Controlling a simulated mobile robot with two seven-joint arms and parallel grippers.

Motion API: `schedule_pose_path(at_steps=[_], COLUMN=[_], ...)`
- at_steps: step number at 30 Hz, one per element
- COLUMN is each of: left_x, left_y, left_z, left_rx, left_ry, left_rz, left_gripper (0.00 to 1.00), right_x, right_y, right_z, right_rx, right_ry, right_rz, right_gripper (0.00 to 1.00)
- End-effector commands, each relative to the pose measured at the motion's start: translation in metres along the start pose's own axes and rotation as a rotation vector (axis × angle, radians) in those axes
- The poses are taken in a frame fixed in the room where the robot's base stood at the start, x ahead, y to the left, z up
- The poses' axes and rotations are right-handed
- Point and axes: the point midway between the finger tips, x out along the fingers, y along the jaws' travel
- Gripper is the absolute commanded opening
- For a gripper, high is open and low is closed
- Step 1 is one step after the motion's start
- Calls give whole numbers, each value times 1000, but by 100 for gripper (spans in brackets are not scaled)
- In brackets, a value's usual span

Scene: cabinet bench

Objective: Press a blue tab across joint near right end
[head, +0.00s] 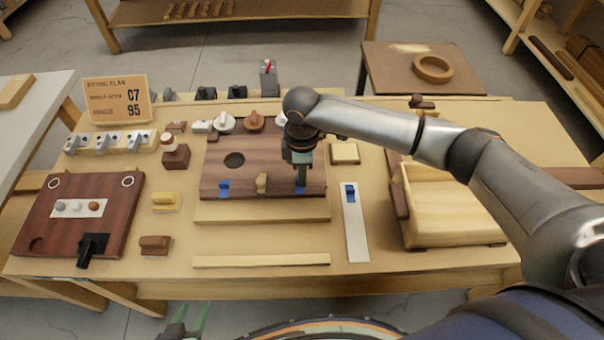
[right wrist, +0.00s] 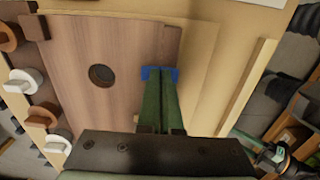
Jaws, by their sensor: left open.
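A dark wood panel (head: 262,165) lies on a lighter board (head: 262,211) mid-bench. A blue tab (head: 223,187) sits near the left end of the panel's front edge. Another blue tab (head: 301,190) is near the right end, partly hidden by my right gripper (head: 302,180). In the right wrist view, the green fingers of my right gripper (right wrist: 161,80) are together, with their tips at this blue tab (right wrist: 152,72), which shows on both sides of them. Whether they press on it cannot be told. My left gripper (head: 188,322) is open and empty in front of the bench.
A white strip (head: 356,232) with a blue piece (head: 349,192) lies right of the panel. A wooden tray (head: 450,205) stands further right. A red-brown board (head: 75,220) and wooden blocks are at the left.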

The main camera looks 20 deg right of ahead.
Motion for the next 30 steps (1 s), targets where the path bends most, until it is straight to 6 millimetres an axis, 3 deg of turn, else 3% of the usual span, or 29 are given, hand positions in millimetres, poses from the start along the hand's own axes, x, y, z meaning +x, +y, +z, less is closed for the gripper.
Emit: schedule_pose_path(at_steps=[30], left_x=[1], left_y=[0], left_z=[1], left_rx=[0], left_ry=[1], left_rz=[0], left_gripper=[50], right_x=[8], right_y=[-1], right_z=[0], right_rx=[0], right_ry=[-1], right_rz=[-2], right_gripper=[0])
